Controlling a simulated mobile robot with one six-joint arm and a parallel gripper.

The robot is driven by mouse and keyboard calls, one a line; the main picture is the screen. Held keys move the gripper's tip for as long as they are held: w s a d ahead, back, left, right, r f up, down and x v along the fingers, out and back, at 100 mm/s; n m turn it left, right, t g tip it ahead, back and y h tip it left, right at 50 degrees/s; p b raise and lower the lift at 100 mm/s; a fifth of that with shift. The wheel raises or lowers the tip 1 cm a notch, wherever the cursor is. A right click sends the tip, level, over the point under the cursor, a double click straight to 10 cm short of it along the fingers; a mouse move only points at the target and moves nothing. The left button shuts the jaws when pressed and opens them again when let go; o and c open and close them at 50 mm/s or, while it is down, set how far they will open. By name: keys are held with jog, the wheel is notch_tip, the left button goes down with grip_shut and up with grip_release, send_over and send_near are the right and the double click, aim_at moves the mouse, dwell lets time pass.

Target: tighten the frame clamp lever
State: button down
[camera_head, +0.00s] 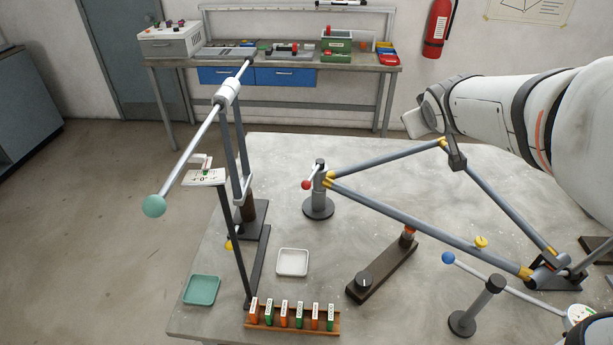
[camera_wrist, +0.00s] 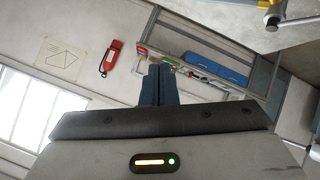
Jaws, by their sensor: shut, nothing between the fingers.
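A grey tube frame (camera_head: 430,218) with yellow joints forms a triangle on the table. At its left corner a dark post (camera_head: 319,195) on a round base carries a short lever with a red ball (camera_head: 306,184). A longer rod with a blue ball (camera_head: 448,258) rests on another post (camera_head: 477,300) at the lower right. I cannot tell for certain which one is the clamp lever. My gripper (camera_wrist: 160,72) is shut and empty in the wrist view. In the head view my arm reaches in above the frame from the right, and its fingers cannot be made out.
A tall balance beam with a green ball (camera_head: 153,206) stands at the left. A dark bar (camera_head: 382,272), a rack (camera_head: 290,321) of tags, a white tray (camera_head: 293,262) and a green tray (camera_head: 202,289) lie in front. A workbench (camera_head: 270,63) is behind.

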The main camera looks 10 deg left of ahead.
jog(key=s+a+f+m+g+y+b, duration=0.15)
jog(key=s+f+g, duration=0.35)
jog(key=s, duration=0.8)
jog(key=s+a+f+m+g, duration=0.1)
jog(key=s+f+m+g, duration=0.15)
jog(key=s+f, duration=0.75)
jog(key=w+a+r+n+y+b, duration=0.1)
jog(key=w+a+r+n, duration=0.25)
jog(key=w, duration=0.35)
jog(key=w+a+r+n+y, duration=0.1)
jog(key=w+a+r+n, duration=0.3)
jog(key=w, duration=0.3)
jog(key=n+g+y+b, duration=0.2)
jog(key=n+g, duration=0.1)
jog(key=n, duration=0.5)
send_over(314, 174)
jog(key=s+a, duration=0.2)
jog(key=a, duration=0.1)
notch_tip(314, 174, down, 6)
notch_tip(314, 174, down, 8)
jog(key=d+p, duration=0.1)
jog(key=p, duration=0.2)
jog(key=shift+p, duration=0.4)
jog(key=shift+f+t, duration=0.1)
jog(key=shift+t, duration=0.15)
